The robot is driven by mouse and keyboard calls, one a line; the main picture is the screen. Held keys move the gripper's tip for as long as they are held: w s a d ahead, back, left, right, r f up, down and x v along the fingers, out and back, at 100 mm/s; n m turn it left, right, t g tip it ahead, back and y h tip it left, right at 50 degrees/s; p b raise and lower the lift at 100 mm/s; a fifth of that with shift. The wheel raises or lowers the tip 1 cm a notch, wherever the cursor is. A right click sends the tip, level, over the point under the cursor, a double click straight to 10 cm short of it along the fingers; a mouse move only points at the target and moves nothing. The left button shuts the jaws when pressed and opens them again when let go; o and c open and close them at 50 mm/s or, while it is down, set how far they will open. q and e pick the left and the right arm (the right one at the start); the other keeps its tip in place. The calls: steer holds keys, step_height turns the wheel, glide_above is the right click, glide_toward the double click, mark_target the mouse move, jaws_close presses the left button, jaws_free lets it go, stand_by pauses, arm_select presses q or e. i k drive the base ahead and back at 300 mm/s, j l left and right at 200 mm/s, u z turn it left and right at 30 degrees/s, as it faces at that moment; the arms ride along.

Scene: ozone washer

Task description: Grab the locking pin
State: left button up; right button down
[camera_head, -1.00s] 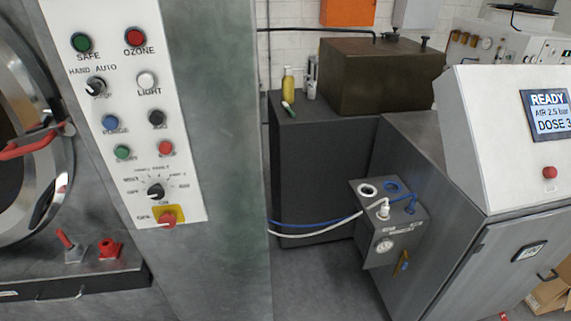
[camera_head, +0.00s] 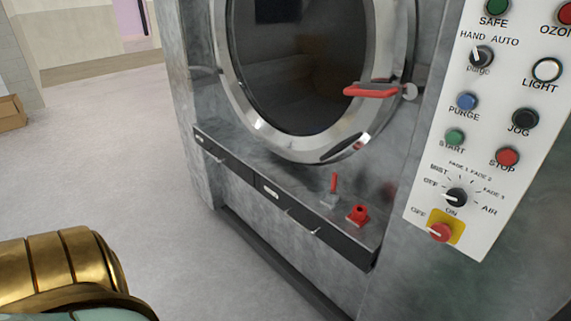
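Two small red items stand on the ledge (camera_head: 262,170) below the washer door. One is an upright red pin-like piece (camera_head: 334,183) on a small grey base. The other is a short red block with a round top (camera_head: 358,214), just right of it and nearer. I cannot tell for sure which one is the locking pin. Neither of my grippers is in view. A gold part at the lower left, probably of my own arm, is well away from the ledge.
The round washer door (camera_head: 300,60) is shut, with a red handle (camera_head: 371,91) sticking out at its right. The control panel (camera_head: 490,130) is at the right. Drawers with handles (camera_head: 305,222) front the ledge. Open floor (camera_head: 120,160) lies to the left.

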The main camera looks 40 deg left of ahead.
mark_target(334, 175)
steer(key=j+u, duration=0.25)
steer(key=u, duration=0.2)
steer(key=i+j+u, duration=0.1)
steer(key=u, duration=0.3)
steer(key=j, duration=0.1)
